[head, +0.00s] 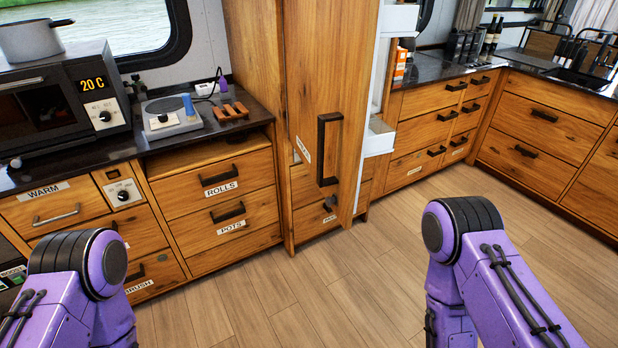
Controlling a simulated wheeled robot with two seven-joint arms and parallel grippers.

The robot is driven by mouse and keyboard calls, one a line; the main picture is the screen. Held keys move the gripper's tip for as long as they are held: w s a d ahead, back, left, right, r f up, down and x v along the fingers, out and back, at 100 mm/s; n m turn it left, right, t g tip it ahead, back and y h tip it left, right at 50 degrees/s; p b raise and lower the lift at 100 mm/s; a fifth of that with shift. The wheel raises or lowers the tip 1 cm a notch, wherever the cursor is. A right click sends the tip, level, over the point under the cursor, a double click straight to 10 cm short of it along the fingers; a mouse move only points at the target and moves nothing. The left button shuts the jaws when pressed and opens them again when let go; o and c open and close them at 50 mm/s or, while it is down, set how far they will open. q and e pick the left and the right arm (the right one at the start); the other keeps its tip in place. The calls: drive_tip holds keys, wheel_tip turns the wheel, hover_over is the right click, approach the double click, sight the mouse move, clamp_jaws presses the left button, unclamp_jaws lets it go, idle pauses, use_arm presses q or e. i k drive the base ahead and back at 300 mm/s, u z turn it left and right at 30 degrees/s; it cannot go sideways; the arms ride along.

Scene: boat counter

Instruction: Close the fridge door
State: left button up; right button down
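The fridge door (345,90) is a tall wooden panel in the middle of the head view, with a long black vertical handle (328,150). It stands open, swung out from the cabinet front. White door shelves (380,137) show along its right side. How wide the gap is cannot be told exactly, and the fridge interior is hidden. My two purple arms show at the bottom left and bottom right, apart from the door. Neither gripper is in view.
Drawers (217,184) and a counter with a microwave (60,100) stand left of the fridge. More wooden drawers (540,125) run along the back right. The wooden floor (290,290) in front of the fridge is clear.

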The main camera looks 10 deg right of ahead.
sight(331, 48)
drive_tip(key=u, duration=1.5)
drive_tip(key=i, duration=2)
drive_tip(key=z, duration=3.2)
